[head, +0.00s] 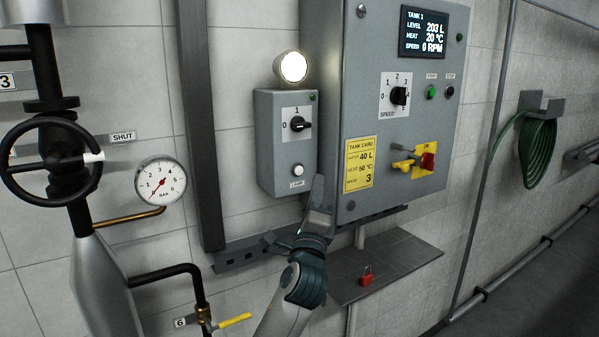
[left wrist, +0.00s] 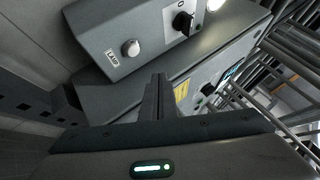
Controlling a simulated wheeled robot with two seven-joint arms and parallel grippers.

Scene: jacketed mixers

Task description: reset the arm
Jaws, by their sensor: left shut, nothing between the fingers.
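My left gripper (head: 318,196) is shut and empty. It points up in front of the lower left edge of the large grey control cabinet (head: 362,60), just right of the small lamp box (head: 276,178). In the left wrist view its closed fingers (left wrist: 158,98) stand below the lamp box (left wrist: 140,30). I cannot tell whether the fingers touch either box. My right gripper is in neither view.
The lit lamp (head: 293,67) sits above the lamp box. A grey shelf (head: 405,258) with a red padlock (head: 366,275) juts out below the cabinet. A black handwheel (head: 50,160), gauge (head: 161,181) and yellow-handled valve (head: 235,320) are at left. A green hose (head: 538,150) hangs at right.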

